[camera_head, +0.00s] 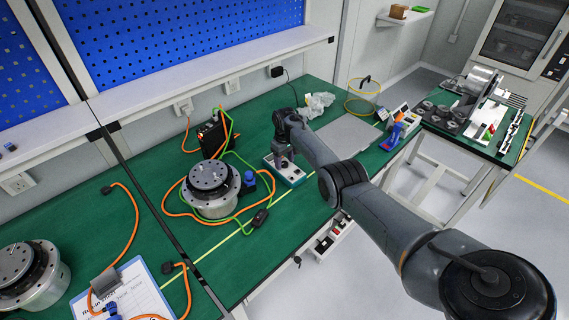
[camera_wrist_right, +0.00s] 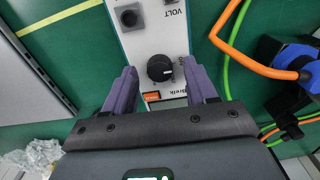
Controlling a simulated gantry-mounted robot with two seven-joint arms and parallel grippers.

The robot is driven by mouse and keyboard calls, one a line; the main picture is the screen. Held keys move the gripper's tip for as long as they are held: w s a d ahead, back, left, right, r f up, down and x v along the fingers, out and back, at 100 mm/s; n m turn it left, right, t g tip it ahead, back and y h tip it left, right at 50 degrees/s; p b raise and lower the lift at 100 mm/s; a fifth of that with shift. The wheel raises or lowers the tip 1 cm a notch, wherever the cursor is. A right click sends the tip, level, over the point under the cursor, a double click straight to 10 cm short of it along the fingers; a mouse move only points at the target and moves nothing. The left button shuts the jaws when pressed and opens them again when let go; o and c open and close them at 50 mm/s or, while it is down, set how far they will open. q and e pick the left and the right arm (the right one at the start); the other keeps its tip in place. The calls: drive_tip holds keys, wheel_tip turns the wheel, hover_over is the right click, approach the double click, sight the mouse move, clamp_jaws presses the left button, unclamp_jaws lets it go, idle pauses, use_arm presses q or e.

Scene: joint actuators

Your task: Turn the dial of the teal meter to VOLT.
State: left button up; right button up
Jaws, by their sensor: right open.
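The teal meter (camera_head: 291,178) lies on the green bench right of the middle actuator, partly hidden under my right gripper (camera_head: 282,158). In the right wrist view, its pale face (camera_wrist_right: 150,44) carries a black dial (camera_wrist_right: 159,68) with a white mark toward the lower right. The printed word VOLT (camera_wrist_right: 173,14) is near the face's top edge, and an orange-red label (camera_wrist_right: 151,97) is beside the dial. My right gripper (camera_wrist_right: 160,70) is open, with one purple finger on each side of the dial. Contact with the dial cannot be told. My left gripper is not in view.
A silver actuator (camera_head: 212,190) with orange and green cables stands left of the meter. A black box (camera_head: 212,138) is behind it. A crumpled clear bag (camera_head: 317,104) and a grey plate (camera_head: 349,136) lie to the right. A clipboard (camera_head: 130,293) is at front left.

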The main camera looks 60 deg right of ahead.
drive_tip(key=shift+f, duration=0.2)
clamp_jaws()
idle(0.3)
drive_tip(key=shift+m, duration=0.3)
drive_tip(key=shift+m+p, duration=0.3)
drive_tip(key=shift+m, duration=0.6)
drive_tip(key=m, duration=0.2)
drive_tip(key=shift+m, duration=0.3)
drive_tip(key=m, duration=0.3)
drive_tip(key=shift+m+b, duration=0.35)
drive_tip(key=shift+m, duration=1.45)
